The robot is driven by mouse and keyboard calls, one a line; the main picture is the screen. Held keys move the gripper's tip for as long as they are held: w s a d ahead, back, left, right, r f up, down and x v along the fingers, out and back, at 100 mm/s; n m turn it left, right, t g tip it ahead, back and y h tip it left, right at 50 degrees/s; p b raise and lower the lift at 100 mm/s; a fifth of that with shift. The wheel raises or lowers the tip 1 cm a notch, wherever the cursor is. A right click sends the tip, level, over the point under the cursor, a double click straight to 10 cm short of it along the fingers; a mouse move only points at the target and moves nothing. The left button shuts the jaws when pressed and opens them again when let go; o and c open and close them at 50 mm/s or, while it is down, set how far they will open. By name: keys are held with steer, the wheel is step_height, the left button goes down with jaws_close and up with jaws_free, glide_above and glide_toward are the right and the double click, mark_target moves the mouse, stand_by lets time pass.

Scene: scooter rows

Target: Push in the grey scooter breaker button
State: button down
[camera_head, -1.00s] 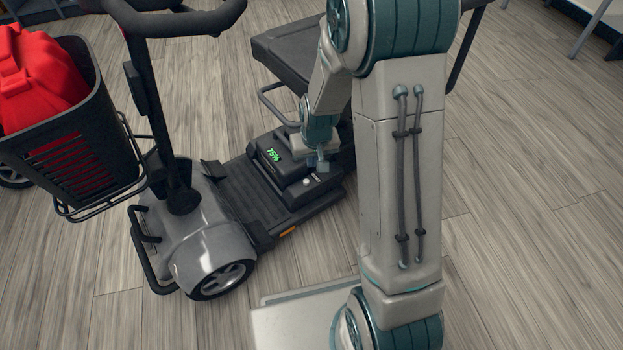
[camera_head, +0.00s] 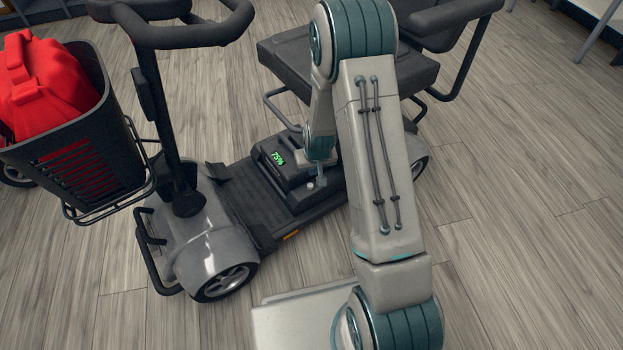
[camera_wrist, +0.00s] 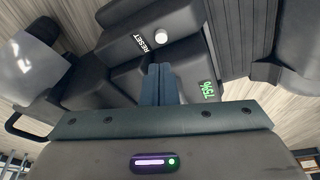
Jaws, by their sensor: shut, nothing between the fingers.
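The grey scooter (camera_head: 215,250) stands on the floor at left centre, with a dark battery box (camera_head: 285,175) on its footboard showing a green 75% display. A small pale round button (camera_head: 310,184) sticks out of the box's near side. In the wrist view, the button (camera_wrist: 160,37) stands beside the word RESET. My gripper (camera_head: 321,180) is just right of the button in the head view. In the wrist view, my gripper (camera_wrist: 158,68) is shut and empty. Its tips point toward the button with a visible gap; contact does not show.
The scooter's black seat (camera_head: 340,70) rises behind my arm, and its tiller (camera_head: 160,110) stands left of the box. A black basket (camera_head: 85,165) holds a red bag (camera_head: 40,90) at far left. The wood floor (camera_head: 510,230) at right is clear.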

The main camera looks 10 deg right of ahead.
mark_target(310, 187)
steer(key=shift+a, duration=0.15)
steer(key=b+x, duration=0.5)
steer(key=x, duration=0.5)
steer(key=shift+s+f, duration=0.2)
steer(key=shift+f, duration=0.9)
steer(key=p+v, duration=0.7)
steer(key=v, duration=0.3)
steer(key=shift+w+r, duration=0.15)
steer(key=shift+r, duration=0.3)
